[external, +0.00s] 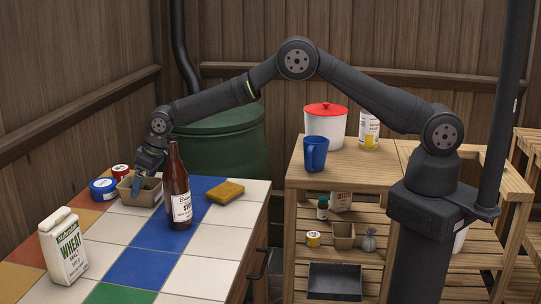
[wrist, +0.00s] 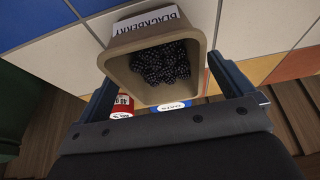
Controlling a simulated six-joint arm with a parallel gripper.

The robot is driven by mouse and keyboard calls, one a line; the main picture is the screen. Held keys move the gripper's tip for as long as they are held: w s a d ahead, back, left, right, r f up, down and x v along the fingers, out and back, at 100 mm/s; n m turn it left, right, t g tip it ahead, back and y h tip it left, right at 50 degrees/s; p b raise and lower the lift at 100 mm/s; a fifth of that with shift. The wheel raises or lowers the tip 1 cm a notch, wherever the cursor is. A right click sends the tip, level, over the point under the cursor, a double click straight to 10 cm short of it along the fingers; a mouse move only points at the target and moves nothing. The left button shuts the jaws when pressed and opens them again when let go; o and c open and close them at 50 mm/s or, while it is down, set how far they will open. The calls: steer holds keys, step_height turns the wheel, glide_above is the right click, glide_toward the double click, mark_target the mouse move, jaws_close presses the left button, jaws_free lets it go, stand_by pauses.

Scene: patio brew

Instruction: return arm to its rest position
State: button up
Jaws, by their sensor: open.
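My gripper (external: 147,168) is low over the far left part of the tiled counter (external: 206,280), and my arm reaches out from its base on the right. In the wrist view my gripper (wrist: 168,88) is open, with one finger on each side of a tan tub (wrist: 122,62) labelled BLACKBERRY. The tub holds dark berries (wrist: 160,63). In the external view the tub (external: 146,194) stands on the counter, its back partly hidden by my gripper. I cannot tell whether the fingers touch the tub.
A brown bottle (external: 176,190) stands just right of the tub. Blue (external: 103,190) and red (external: 121,171) tins sit to its left. A wheat malt carton (external: 63,247) and yellow sponge (external: 226,191) are also on the counter. A wooden shelf (external: 345,180) holds a blue mug (external: 314,153) and white pot (external: 325,127).

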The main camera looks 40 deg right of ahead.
steer(key=x, duration=0.4)
steer(key=shift+f, duration=0.2)
step_height(320, 180, up, 5)
steer(key=shift+f, duration=0.2)
steer(key=shift+w+d+r, duration=0.15)
steer(key=shift+d+r, duration=0.1)
steer(key=shift+d, duration=0.25)
steer(key=shift+a+f, duration=0.2)
steer(key=f, duration=0.3)
steer(key=shift+a+f, duration=0.2)
steer(key=shift+f, duration=0.1)
steer(key=v, duration=0.9)
steer(key=shift+s, duration=0.25)
